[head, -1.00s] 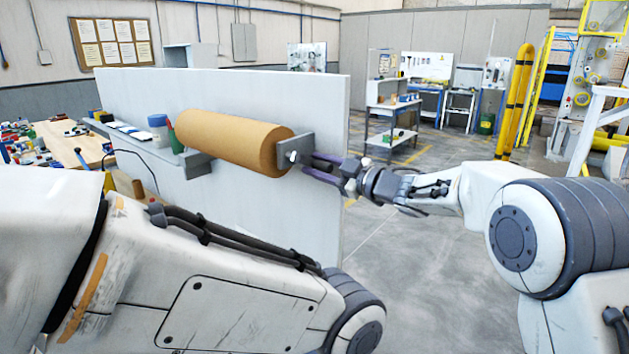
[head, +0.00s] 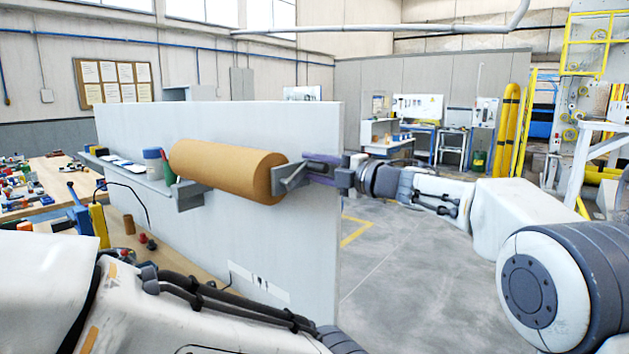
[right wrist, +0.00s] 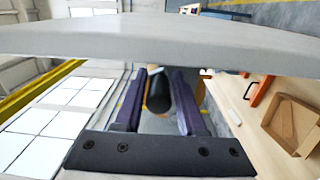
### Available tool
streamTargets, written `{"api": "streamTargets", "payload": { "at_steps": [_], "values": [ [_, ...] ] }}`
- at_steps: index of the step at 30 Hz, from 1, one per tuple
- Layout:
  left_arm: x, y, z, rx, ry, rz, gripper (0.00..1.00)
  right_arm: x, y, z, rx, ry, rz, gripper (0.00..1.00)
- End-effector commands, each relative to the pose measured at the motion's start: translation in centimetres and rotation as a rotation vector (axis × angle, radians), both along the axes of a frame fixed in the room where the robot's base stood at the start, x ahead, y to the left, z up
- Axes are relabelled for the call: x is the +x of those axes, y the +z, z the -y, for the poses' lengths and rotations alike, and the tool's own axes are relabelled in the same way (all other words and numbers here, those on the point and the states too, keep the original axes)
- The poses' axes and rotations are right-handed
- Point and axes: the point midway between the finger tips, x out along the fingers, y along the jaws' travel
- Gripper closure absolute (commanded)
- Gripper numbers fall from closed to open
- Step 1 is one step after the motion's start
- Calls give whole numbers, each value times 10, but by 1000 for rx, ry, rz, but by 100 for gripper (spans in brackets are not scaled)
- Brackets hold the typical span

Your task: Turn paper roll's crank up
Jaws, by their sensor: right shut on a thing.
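The brown paper roll (head: 228,171) lies level in grey brackets on the near face of a white panel (head: 230,125). Its crank (head: 292,179) is at the roll's right end, with the grey arm sloping up to the right from the bracket. My right gripper (head: 318,168), with purple fingers, comes in from the right and is shut on the crank's handle. In the right wrist view the black handle (right wrist: 157,92) lies between the two purple fingers (right wrist: 158,105). My left arm crosses the lower left; its gripper is out of view.
A narrow shelf (head: 130,170) with small containers adjoins the roll's left bracket. A wooden table (head: 45,190) with scattered parts is at the left. Open floor (head: 400,260) lies right of the panel. Workbenches and yellow posts (head: 508,130) stand far back.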

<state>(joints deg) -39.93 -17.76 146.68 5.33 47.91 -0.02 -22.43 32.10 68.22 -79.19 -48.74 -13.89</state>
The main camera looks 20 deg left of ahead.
Motion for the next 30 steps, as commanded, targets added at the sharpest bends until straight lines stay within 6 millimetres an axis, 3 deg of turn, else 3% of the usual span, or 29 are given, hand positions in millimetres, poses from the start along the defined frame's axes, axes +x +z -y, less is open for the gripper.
{"api": "streamTargets", "payload": {
  "at_steps": [1, 14, 30],
  "values": [
    [0, -5, 0, 0, 0, 0, 100, -3, 9, 1, -3, 0, 49, 100],
    [0, -28, 0, 0, 0, 0, 100, -20, 28, -6, -141, 2, 434, 100],
    [0, -58, 0, 0, 0, 0, 100, -46, 37, -17, -303, 7, 871, 100]
  ]
}}
